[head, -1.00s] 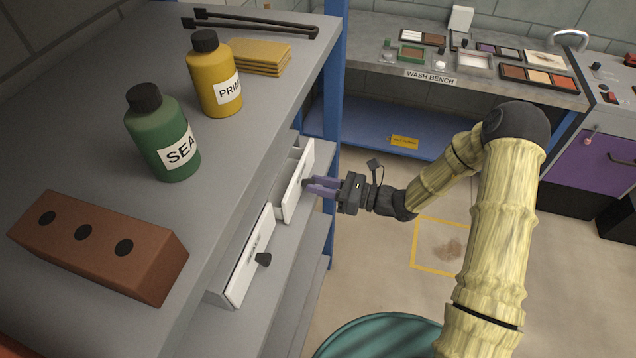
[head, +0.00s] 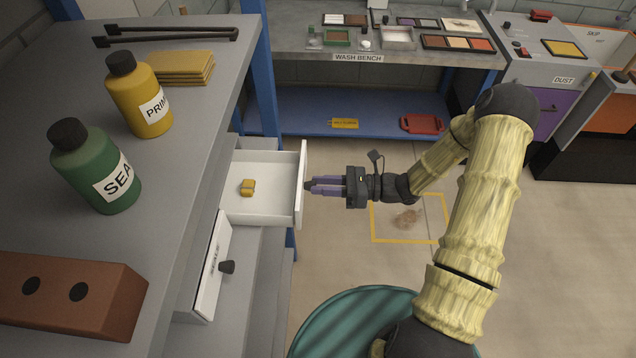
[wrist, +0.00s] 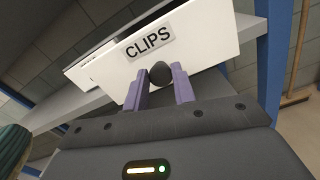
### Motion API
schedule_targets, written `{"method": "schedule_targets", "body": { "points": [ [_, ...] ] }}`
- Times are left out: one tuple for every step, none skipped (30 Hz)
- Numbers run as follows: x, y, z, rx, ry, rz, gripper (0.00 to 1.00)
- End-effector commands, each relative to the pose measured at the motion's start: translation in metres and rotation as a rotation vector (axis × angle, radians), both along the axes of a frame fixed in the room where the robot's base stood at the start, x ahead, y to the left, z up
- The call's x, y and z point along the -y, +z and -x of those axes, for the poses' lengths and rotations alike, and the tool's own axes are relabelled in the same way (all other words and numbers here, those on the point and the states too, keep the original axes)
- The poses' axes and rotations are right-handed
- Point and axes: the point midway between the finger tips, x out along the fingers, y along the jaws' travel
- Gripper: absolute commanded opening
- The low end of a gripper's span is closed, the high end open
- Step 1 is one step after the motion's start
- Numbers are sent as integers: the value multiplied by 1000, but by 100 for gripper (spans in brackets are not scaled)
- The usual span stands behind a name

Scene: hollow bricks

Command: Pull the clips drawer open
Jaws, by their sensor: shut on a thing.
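The clips drawer (head: 262,205) is a white drawer in the grey bench, standing well out from its opening. Small yellow clips (head: 247,187) lie inside it. Its label (wrist: 149,44) reads CLIPS in the wrist view. My gripper (head: 310,186) is at the drawer front, its purple fingers shut on the dark round knob (wrist: 160,74). In the head view the knob is mostly hidden by the fingers.
A second white drawer (head: 212,268) with a dark knob sits nearer, below the bench top. A green bottle (head: 95,170), a yellow bottle (head: 140,98) and a brown hollow brick (head: 65,295) stand on top.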

Motion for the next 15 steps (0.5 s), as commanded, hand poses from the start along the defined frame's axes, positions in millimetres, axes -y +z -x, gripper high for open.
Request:
{"method": "schedule_targets", "body": {
  "points": [
    [1, -6, 3, -7, 4, 13, 0],
    [1, -6, 3, -7, 4, 13, 0],
    [1, -6, 3, -7, 4, 13, 0],
    [1, -6, 3, -8, 4, 13, 0],
    [1, -6, 3, -8, 4, 13, 28],
    [1, -6, 3, -8, 5, 13, 36],
    [1, -6, 3, -8, 4, 12, 42],
    [0, -6, 3, -7, 4, 11, 48],
    [0, -5, 2, -6, 3, 10, 48],
    [0, -5, 2, -6, 3, 9, 48],
    [0, -5, 2, -5, 3, 9, 48],
    [0, -4, 2, -5, 2, 8, 48],
    [0, -4, 2, -4, 2, 8, 48],
    [0, -4, 1, -4, 1, 8, 48],
    [0, -4, 1, -4, 1, 8, 48]
  ]
}}
